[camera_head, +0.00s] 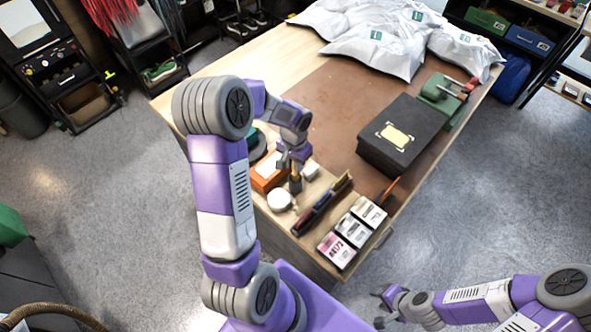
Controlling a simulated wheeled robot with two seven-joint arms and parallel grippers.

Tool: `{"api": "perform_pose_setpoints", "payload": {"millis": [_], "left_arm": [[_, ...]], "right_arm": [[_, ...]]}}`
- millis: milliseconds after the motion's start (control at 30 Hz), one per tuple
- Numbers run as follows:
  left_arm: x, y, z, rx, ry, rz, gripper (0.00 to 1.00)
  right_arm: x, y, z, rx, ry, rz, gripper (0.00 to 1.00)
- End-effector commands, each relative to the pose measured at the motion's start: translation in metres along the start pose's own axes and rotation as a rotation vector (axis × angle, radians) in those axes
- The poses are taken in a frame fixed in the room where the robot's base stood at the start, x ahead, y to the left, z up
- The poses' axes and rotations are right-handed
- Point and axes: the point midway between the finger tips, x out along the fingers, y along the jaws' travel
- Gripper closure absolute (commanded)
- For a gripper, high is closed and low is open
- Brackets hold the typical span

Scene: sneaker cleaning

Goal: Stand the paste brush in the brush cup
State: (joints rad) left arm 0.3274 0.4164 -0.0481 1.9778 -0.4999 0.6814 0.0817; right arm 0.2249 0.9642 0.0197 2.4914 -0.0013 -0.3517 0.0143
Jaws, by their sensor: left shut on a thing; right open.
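My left gripper (293,165) points down over the near left part of the table and is shut on a small upright thing, which looks like the paste brush (295,176). Its tan part shows just under the fingers. A small dark form (296,187) stands directly below it and may be the brush cup. I cannot tell whether the brush is inside it or only above it. My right gripper (384,304) is open and empty, low over the floor in front of the table.
An orange box (267,174) and a white round tin (279,200) are beside the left gripper. A dark long rack (322,205) and small cartons (352,230) lie to the right. A black box (400,137) and white bags (370,38) stand farther back. The brown mat's middle is clear.

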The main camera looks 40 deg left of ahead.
Motion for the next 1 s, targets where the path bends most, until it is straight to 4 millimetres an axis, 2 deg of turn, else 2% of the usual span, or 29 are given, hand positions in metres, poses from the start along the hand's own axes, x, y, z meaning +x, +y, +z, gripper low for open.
{"api": "perform_pose_setpoints", "payload": {"millis": [300, 667, 700, 800, 867, 1000], "left_arm": [[0.037, 0.000, 0.000, 0.000, -0.002, 0.001, 1.00], [0.042, 0.000, 0.000, 0.000, 0.001, 0.001, 1.00], [0.043, 0.000, 0.000, 0.000, 0.000, 0.001, 0.74], [0.041, 0.000, 0.000, 0.000, 0.000, 0.001, 0.59], [0.041, 0.000, 0.000, 0.000, 0.001, 0.001, 0.51], [0.041, 0.000, 0.000, 0.000, 0.001, 0.001, 0.51]], "right_arm": [[-0.001, -0.001, 0.000, 0.000, 0.001, 0.000, 0.57], [0.003, 0.001, -0.001, 0.000, 0.001, 0.000, 0.57], [0.003, 0.001, -0.001, 0.000, 0.001, 0.000, 0.57], [0.002, 0.001, 0.000, 0.000, 0.001, 0.000, 0.57], [0.002, 0.001, 0.000, 0.000, 0.001, 0.000, 0.57], [0.002, 0.001, 0.000, 0.000, 0.001, 0.000, 0.57]]}}
